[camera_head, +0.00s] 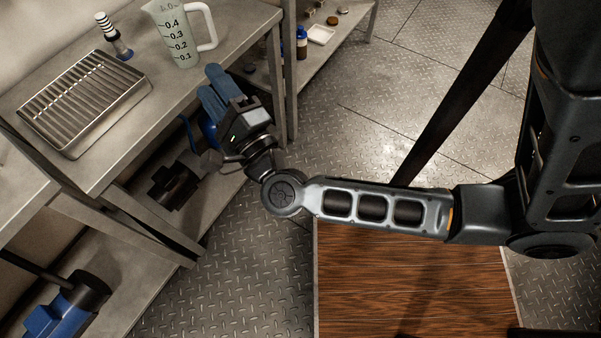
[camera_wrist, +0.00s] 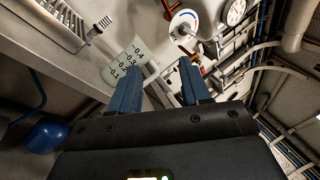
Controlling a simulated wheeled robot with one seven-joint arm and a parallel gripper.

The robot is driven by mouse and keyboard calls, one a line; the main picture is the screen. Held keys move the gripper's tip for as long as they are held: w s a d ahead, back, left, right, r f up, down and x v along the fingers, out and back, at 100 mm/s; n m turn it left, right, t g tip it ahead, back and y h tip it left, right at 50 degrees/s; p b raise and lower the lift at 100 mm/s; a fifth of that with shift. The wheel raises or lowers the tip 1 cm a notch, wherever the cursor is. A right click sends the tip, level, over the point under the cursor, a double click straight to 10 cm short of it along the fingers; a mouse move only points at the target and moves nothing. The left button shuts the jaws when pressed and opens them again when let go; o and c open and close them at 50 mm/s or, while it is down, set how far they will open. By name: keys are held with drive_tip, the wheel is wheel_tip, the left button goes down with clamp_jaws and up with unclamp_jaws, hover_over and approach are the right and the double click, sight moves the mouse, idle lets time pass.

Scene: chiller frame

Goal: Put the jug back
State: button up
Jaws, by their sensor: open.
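The jug (camera_head: 172,40) is a pale translucent measuring jug with a scale and a white handle. It stands upright on the steel bench near its right edge, the handle to the right. My gripper (camera_head: 211,88) is in front of the bench, close to the jug and apart from it in the head view. In the wrist view, my gripper (camera_wrist: 160,68) has its two blue fingers spread, with the jug (camera_wrist: 120,64) beyond the left finger, which hides part of it. The handle appears between the fingertips, farther off. Nothing is held.
A steel drip tray with a slatted rack (camera_head: 83,100) lies on the bench left of the jug. A striped-top item (camera_head: 113,36) stands behind it. The bench's front edge and a leg (camera_head: 277,85) are near my gripper. Pumps and pipes fill the lower shelf.

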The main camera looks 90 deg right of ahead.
drive_tip(key=s+a+n+y, duration=0.7)
drive_tip(key=a+n+y, duration=0.1)
drive_tip(key=n, duration=0.8)
drive_tip(key=s+a+n+t+y, duration=0.1)
drive_tip(key=s+a+n+y, duration=0.6)
drive_tip(key=n, duration=1)
drive_tip(key=shift+s+a+r+y, duration=0.2)
drive_tip(key=shift+a+r+y, duration=0.2)
drive_tip(key=shift+a+y, duration=0.65)
wheel_tip(320, 180, up, 3)
drive_tip(key=p, duration=0.2)
drive_tip(key=shift+f+p, duration=0.1)
drive_tip(key=shift+p, duration=0.3)
